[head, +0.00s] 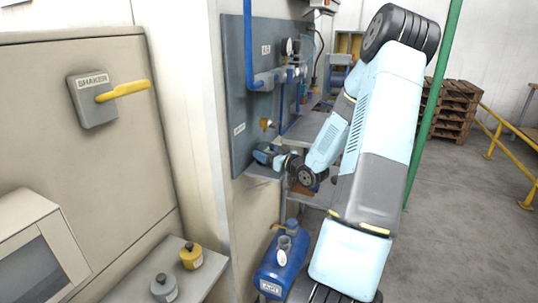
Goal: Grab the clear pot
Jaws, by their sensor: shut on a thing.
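No pot that looks plainly clear shows. The label words are too small to read. My gripper (283,162) is far from both pots, at the end of my arm beside the blue-grey wall panel. It is shut on a small blue and grey thing (264,155), just above a small grey ledge. The fingers are small and partly hidden, so the exact grip cannot be told.
A blue air tank (280,267) stands below my gripper. A beige cabinet (92,150) with a yellow-handled SHAKER switch (93,98) fills the left. A green post (433,100) rises right of my arm. Pallets (455,110) and yellow rails stand behind open floor.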

